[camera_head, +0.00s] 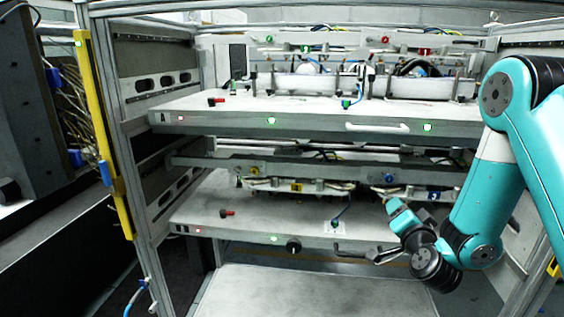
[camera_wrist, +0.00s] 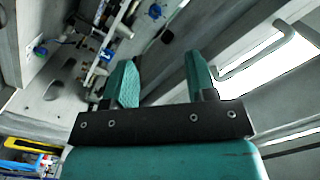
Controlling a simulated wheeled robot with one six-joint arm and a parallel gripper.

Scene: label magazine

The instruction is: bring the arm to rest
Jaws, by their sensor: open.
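My teal arm comes in from the right in the head view and bends down in front of the rack. My gripper (camera_head: 385,235) is beside the front edge of the lower shelf, near its right end. In the wrist view my gripper (camera_wrist: 160,75) shows two teal fingers set well apart, with nothing between them. The gripper is open and empty. A grey bar handle (camera_wrist: 258,55) shows beyond the fingers to the right.
The upper shelf (camera_head: 200,118), marked A, has a white handle (camera_head: 377,128) on its front. A yellow upright strip (camera_head: 105,130) stands at the rack's left. A pale surface (camera_head: 310,290) lies below.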

